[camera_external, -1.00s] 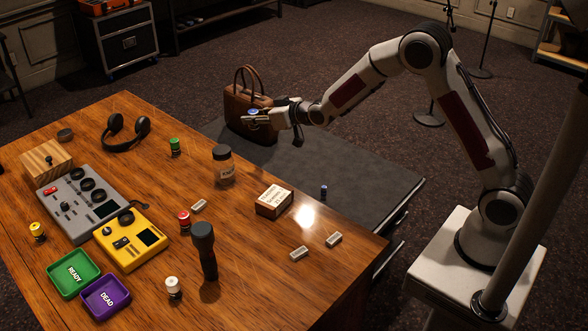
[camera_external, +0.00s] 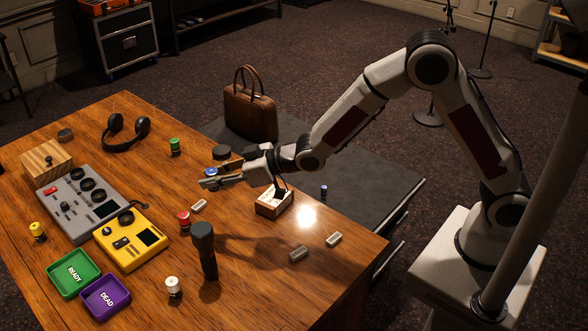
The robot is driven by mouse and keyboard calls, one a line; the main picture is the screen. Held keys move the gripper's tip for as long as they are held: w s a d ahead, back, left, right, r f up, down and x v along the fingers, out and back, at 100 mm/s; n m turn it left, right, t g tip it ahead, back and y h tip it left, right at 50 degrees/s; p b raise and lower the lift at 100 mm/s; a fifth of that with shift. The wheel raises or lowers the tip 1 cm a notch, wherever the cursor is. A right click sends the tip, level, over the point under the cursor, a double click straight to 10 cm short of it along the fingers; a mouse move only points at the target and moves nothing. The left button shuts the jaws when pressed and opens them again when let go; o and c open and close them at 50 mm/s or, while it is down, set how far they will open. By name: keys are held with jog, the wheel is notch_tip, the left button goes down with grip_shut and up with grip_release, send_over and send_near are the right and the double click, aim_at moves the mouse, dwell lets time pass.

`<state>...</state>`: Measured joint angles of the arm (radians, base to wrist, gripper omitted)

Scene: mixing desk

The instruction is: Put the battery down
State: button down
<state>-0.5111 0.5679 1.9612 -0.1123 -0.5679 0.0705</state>
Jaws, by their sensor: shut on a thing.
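My gripper (camera_external: 212,182) is shut on a small battery with a blue top (camera_external: 211,171) and holds it above the table, in front of the black-lidded jar. Most of the battery is hidden by the fingers. A green tray marked READY (camera_external: 56,261) and a purple tray marked DEAD (camera_external: 91,310) lie empty at the table's front left. Other small battery-like cylinders stand apart: green (camera_external: 175,147), red (camera_external: 184,221), white (camera_external: 174,288), yellow (camera_external: 38,232), and a blue one (camera_external: 323,191) near the right edge.
A microphone (camera_external: 205,250) stands upright in front of my gripper. The jar (camera_external: 221,152) is partly hidden behind it; a small box (camera_external: 274,203) is under my arm. A yellow device (camera_external: 130,240), grey mixer (camera_external: 80,203) and headphones (camera_external: 126,133) lie left. Small pale blocks (camera_external: 334,239) lie right.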

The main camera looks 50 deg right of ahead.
aim_at(214, 191)
jog(key=f, duration=0.3)
jog(key=shift+s+a+f, duration=0.3)
jog(key=shift+a+f, duration=0.05)
jog(key=shift+f, duration=0.6)
jog(key=shift+f, duration=0.15)
jog(key=shift+f, duration=3)
jog(key=shift+f, duration=0.1)
jog(key=shift+f, duration=1.75)
jog(key=shift+f, duration=0.1)
jog(key=c, duration=1.8)
grip_release()
jog(key=shift+f, duration=0.1)
